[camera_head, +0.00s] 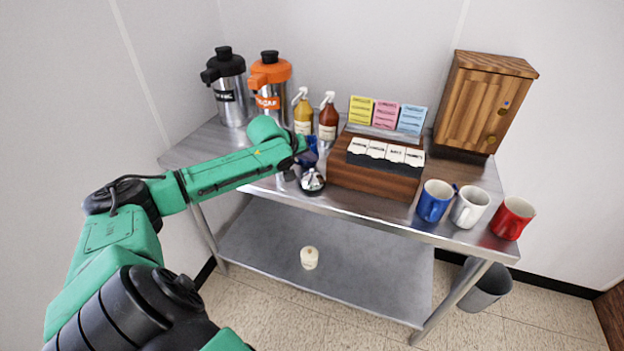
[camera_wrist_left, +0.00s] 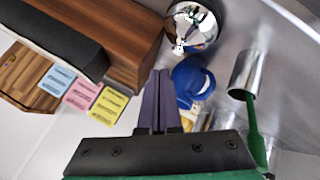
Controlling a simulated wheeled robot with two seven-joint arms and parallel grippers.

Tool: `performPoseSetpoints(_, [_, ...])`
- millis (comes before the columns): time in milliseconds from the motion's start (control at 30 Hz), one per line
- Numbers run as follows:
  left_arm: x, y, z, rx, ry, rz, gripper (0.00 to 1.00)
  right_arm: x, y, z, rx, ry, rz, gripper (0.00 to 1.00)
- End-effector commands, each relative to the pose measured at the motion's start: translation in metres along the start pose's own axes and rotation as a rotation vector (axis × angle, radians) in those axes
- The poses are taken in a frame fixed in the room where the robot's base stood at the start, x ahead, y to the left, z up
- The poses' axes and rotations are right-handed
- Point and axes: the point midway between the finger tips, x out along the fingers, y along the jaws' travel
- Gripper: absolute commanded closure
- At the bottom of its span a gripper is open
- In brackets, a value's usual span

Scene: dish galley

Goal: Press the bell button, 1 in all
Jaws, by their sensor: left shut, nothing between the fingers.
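The bell (camera_head: 312,183) is a shiny silver dome on a dark base, near the front edge of the steel table, left of the wooden box. It also shows at the top of the left wrist view (camera_wrist_left: 192,27), with its small button on top. My left gripper (camera_head: 307,160) is shut and empty, just behind the bell in the head view. In the left wrist view its purple fingers (camera_wrist_left: 160,76) are together, and the fingertips look apart from the bell. The gripper partly hides what stands behind it. My right gripper is not in view.
The wooden box (camera_head: 375,180) with white packets stands close right of the bell. A blue object (camera_wrist_left: 190,77) and a metal cup (camera_wrist_left: 245,72) are near the fingers. Blue (camera_head: 434,201), white (camera_head: 469,207) and red (camera_head: 512,218) mugs stand at right. Dispensers (camera_head: 228,100) stand at the back left.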

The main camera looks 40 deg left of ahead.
Motion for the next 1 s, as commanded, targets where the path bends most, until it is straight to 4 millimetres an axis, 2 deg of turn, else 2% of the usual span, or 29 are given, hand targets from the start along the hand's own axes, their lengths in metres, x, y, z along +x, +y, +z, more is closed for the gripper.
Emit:
performPoseSetpoints(167, [0.0102,-0.0073,0.0072,0.000,0.001,0.000,1.00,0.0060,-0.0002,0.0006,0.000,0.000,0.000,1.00])
performPoseSetpoints(1000, [0.0102,-0.0074,0.0071,0.001,0.001,0.000,1.00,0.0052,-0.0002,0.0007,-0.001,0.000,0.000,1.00])
